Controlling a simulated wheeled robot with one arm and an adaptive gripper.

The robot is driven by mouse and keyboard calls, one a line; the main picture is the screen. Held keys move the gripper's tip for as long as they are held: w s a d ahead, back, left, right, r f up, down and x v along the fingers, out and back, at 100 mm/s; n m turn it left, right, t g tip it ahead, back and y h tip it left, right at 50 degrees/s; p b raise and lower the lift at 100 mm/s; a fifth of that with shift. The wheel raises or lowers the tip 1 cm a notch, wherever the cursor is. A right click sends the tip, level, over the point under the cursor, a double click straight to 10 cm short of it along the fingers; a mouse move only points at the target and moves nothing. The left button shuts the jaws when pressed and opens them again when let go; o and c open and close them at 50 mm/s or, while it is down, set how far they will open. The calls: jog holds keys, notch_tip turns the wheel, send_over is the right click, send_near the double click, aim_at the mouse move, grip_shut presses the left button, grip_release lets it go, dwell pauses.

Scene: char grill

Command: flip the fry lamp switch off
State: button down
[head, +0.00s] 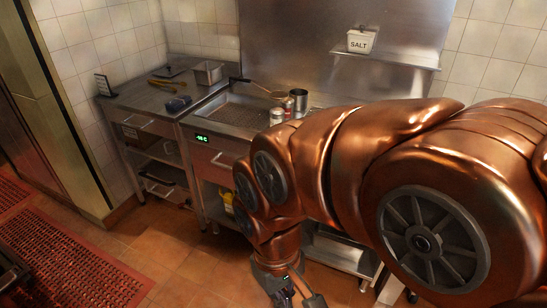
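I cannot make out the fry lamp or its switch in the head view; my large copper arm covers much of the right side. My gripper (296,294) hangs low at the bottom edge, in front of the counter and apart from it. Its fingertips are cut off by the frame, so whether it is open or shut does not show. A metal station with a perforated tray (238,115) stands behind my arm, with a small green-lit display (201,138) on its front.
A steel counter (135,99) at the left holds a metal pan (209,72), tongs and a dark cloth-like item (178,103). Metal cans (299,98) stand near my arm. A SALT box (361,40) sits on a wall shelf (400,59).

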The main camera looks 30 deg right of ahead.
jog(key=w+d+f+n+t+h+b, duration=0.1)
jog(key=w+d+f+n+t+b, duration=0.2)
jog(key=w+f+b, duration=0.5)
jog(key=w+d+f+n+t+b, duration=0.2)
jog(key=w+d+f+t+b, duration=0.15)
jog(key=w, duration=0.85)
jog(key=w+d+f+n+t+h+b, duration=0.1)
jog(key=w+d+f+n+t+b, duration=0.15)
jog(key=w+d+f+b, duration=0.6)
jog(key=w+d+f+n+t+h+b, duration=0.1)
jog(key=w+d+n+t+b, duration=0.3)
jog(key=w, duration=0.5)
jog(key=w+d+f+n+t+h+b, duration=0.1)
jog(key=w+d+f+n+t+b, duration=0.1)
jog(key=w+d+n+t+b, duration=0.3)
jog(key=shift+w+d+f+t+h+b, duration=0.35)
jog(key=shift+w+d+t+b, duration=0.75)
jog(key=shift+w+d+b, duration=1.5)
jog(key=shift+s+a+f+b, duration=0.1)
jog(key=shift+s+a+b, duration=0.05)
jog(key=shift+a+b, duration=0.2)
